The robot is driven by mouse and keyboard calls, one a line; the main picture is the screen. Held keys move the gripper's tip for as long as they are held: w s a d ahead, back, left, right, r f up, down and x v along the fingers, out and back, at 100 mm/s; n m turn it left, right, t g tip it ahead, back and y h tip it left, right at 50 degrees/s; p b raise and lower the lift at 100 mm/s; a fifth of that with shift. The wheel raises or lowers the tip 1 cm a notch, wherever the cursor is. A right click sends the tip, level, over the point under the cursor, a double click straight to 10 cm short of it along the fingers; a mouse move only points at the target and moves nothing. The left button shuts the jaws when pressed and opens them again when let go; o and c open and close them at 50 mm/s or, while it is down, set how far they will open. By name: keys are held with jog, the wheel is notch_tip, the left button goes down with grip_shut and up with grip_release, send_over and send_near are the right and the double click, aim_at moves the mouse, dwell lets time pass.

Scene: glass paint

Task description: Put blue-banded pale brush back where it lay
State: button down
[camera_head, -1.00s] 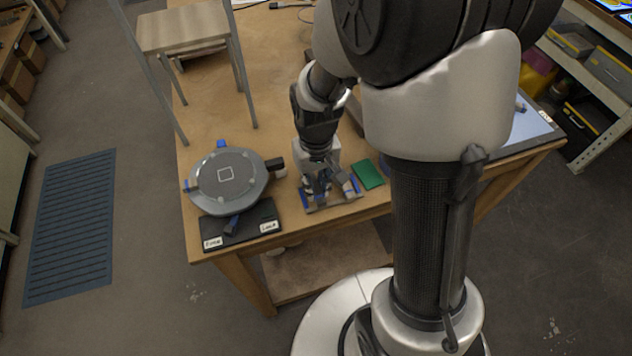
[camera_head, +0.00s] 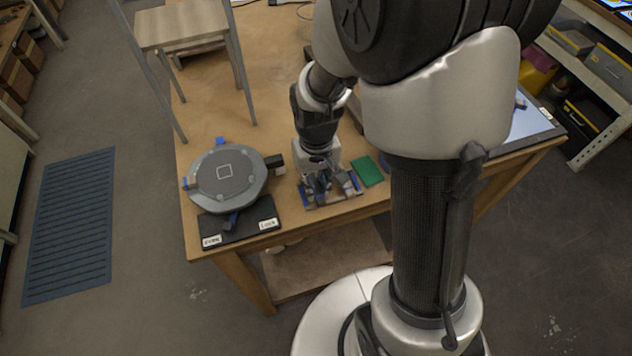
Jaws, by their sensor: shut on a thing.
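My gripper (camera_head: 322,190) points down over a small rack with blue end parts (camera_head: 345,203) near the front edge of the wooden table. Its fingers are drawn in and shut on a thin thing at the rack, which I take to be the blue-banded pale brush. The fingers mostly hide the brush, and I cannot make out its band or colour. From this view I cannot tell whether the brush touches the rack.
A grey round turntable (camera_head: 226,178) and a black labelled mat (camera_head: 250,224) are left of the rack. A green block (camera_head: 368,171) lies close on its right. A wooden stand with metal legs (camera_head: 182,25) is at the back left. Bare tabletop (camera_head: 220,115) lies behind the turntable.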

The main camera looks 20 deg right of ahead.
jog(key=shift+f, duration=0.2)
jog(key=c, duration=1.4)
grip_release()
notch_tip(320, 180, up, 11)
jog(key=s+r+t, duration=0.1)
jog(key=s+r, duration=0.2)
jog(key=s, duration=0.2)
jog(key=s+r+t, duration=0.2)
jog(key=s+r, duration=0.2)
jog(key=s+r+t, duration=0.1)
jog(key=s+r, duration=0.2)
jog(key=s, duration=0.2)
jog(key=shift+s+r+t, duration=0.2)
jog(key=shift+s+t, duration=0.1)
jog(key=shift+s, duration=0.05)
